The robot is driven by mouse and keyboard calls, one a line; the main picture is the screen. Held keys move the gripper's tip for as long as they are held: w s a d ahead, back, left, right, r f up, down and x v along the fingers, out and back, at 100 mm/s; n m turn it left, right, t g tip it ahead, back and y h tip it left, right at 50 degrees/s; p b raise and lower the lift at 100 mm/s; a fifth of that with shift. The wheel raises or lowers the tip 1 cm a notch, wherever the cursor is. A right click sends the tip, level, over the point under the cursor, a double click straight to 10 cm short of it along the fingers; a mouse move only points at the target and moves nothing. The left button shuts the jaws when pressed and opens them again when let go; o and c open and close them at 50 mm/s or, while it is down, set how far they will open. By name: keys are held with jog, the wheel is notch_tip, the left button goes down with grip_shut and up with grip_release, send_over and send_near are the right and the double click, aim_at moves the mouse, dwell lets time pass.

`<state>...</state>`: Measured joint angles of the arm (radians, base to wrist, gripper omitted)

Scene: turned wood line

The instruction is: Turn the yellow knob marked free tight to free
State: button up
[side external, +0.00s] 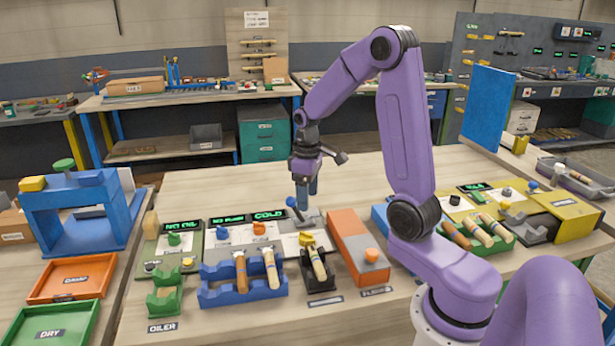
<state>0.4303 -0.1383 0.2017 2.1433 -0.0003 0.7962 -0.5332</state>
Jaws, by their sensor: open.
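A small yellow knob (307,240) sits on a pale panel in the middle of the bench, behind a black cradle. Its marking is too small to read, so I cannot tell which way it is set or be sure it is the free tight knob. My gripper (302,202) points down above and slightly behind this panel, apart from the yellow knob. It is open and nothing shows between its fingers.
An orange and grey box (357,248) stands right of the yellow knob. A blue rack (243,289) with wooden handles is in front left. Green (173,239) and orange (259,228) knobs stand nearby under lit displays. A blue press (75,215) is far left. Bench behind my gripper is clear.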

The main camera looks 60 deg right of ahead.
notch_tip(320, 180, up, 5)
jog(key=shift+f, duration=0.1)
dwell(0.4)
jog(key=s+a+n, duration=0.3)
jog(key=s+a, duration=0.1)
jog(key=a, duration=0.4)
jog(key=s+a+n, duration=0.2)
jog(key=s+a, duration=0.2)
jog(key=a, duration=0.3)
jog(key=s+a+n, duration=0.4)
jog(key=s, duration=1.2)
jog(key=shift+a+f+n, duration=0.2)
jog(key=shift+f+n, duration=0.2)
jog(key=shift+f, duration=0.05)
